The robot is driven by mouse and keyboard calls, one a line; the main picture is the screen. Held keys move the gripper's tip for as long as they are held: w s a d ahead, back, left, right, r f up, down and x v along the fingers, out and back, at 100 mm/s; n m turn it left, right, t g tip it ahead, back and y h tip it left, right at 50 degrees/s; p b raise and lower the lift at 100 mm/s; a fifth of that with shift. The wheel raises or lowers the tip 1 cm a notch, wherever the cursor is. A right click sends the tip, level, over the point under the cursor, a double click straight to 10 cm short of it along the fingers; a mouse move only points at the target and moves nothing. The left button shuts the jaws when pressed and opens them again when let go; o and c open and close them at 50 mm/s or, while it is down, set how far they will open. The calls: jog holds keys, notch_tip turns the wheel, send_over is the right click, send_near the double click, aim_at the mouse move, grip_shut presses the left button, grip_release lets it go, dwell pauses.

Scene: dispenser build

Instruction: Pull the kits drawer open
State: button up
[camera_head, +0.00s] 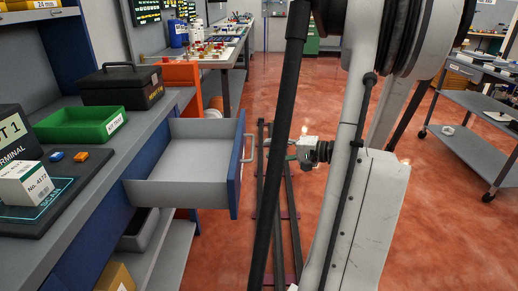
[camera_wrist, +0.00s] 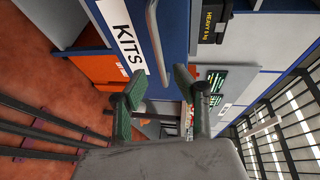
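The kits drawer (camera_head: 185,185) is pulled well out from under the left counter; its grey inside looks empty. Its blue front (camera_head: 236,175) has a metal bar handle (camera_head: 248,150) facing right. In the wrist view, the handle (camera_wrist: 154,38) runs beside the white KITS label (camera_wrist: 123,38) on the blue front (camera_wrist: 175,25). My gripper (camera_head: 294,157) is to the right of the handle, with a gap between them in the head view. In the wrist view, my gripper's green fingers (camera_wrist: 160,84) are spread apart, with the handle's near end beyond and between their tips.
On the counter are a green bin (camera_head: 82,125), a black toolbox (camera_head: 120,85) and a white box (camera_head: 25,184). A grey bin (camera_head: 139,230) sits on the shelf below. A grey cart (camera_head: 465,135) stands at right. Red floor is open between.

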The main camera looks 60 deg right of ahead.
jog(key=shift+v, duration=2.45)
jog(key=shift+r, duration=0.1)
